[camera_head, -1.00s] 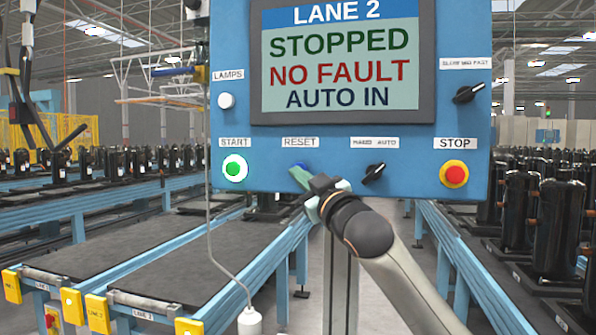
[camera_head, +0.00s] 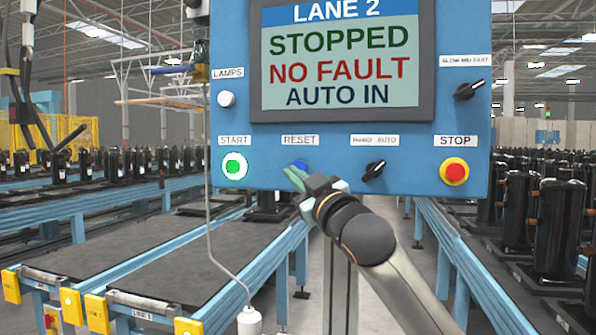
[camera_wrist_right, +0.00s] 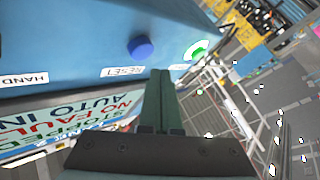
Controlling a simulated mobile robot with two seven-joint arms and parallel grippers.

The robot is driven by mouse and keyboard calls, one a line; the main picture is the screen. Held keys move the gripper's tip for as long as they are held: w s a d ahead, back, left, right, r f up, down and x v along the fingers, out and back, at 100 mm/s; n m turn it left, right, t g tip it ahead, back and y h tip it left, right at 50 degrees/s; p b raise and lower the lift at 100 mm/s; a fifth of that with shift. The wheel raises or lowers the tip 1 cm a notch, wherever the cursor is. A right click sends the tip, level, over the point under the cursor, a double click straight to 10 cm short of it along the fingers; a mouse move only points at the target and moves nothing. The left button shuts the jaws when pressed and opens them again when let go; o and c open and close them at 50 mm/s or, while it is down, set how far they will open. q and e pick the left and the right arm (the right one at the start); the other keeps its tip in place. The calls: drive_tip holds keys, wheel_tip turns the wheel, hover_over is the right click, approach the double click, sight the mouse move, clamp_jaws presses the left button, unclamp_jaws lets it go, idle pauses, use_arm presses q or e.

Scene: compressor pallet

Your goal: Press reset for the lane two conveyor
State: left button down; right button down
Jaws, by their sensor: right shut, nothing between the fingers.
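The blue control panel (camera_head: 320,140) carries a LANE 2 screen (camera_head: 341,58) reading STOPPED, NO FAULT, AUTO IN. The blue reset button (camera_head: 300,165) sits under the RESET label (camera_head: 299,141), partly behind my right gripper (camera_head: 291,174). In the right wrist view the reset button (camera_wrist_right: 140,47) is fully visible beside its label (camera_wrist_right: 122,71). My right gripper's green fingers (camera_wrist_right: 161,75) are shut and empty. Their tips are apart from the button in that view. My left gripper is not in view.
A lit green start button (camera_head: 233,167) is left of reset. A dark selector knob (camera_head: 374,171) and a red stop button (camera_head: 454,173) are to the right. A cable (camera_head: 209,220) hangs at the left. Conveyors (camera_head: 190,255) lie below.

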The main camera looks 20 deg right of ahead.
drive_tip(key=s+a, duration=0.2)
drive_tip(key=s, duration=0.1)
idle(0.9)
wheel_tip(320, 180, down, 18)
drive_tip(key=w+a+g+p, duration=0.2)
drive_tip(key=w+g, duration=0.1)
drive_tip(key=s+f+m+g+p, duration=0.1)
drive_tip(key=s+f+g, duration=0.15)
drive_tip(key=f, duration=0.75)
drive_tip(key=s+f+m+g+p, duration=0.1)
drive_tip(key=s+f, duration=0.2)
drive_tip(key=f, duration=0.6)
drive_tip(key=s+f+m+g+p, duration=0.1)
drive_tip(key=s+f+g+p, duration=0.1)
drive_tip(key=s+f, duration=1)
drive_tip(key=s+f+m+g+h+p, duration=0.1)
drive_tip(key=s+f+m+g+p, duration=0.1)
drive_tip(key=s+f, duration=1)
drive_tip(key=s+d+g, duration=0.1)
drive_tip(key=s, duration=0.4)
drive_tip(key=shift+s, duration=0.35)
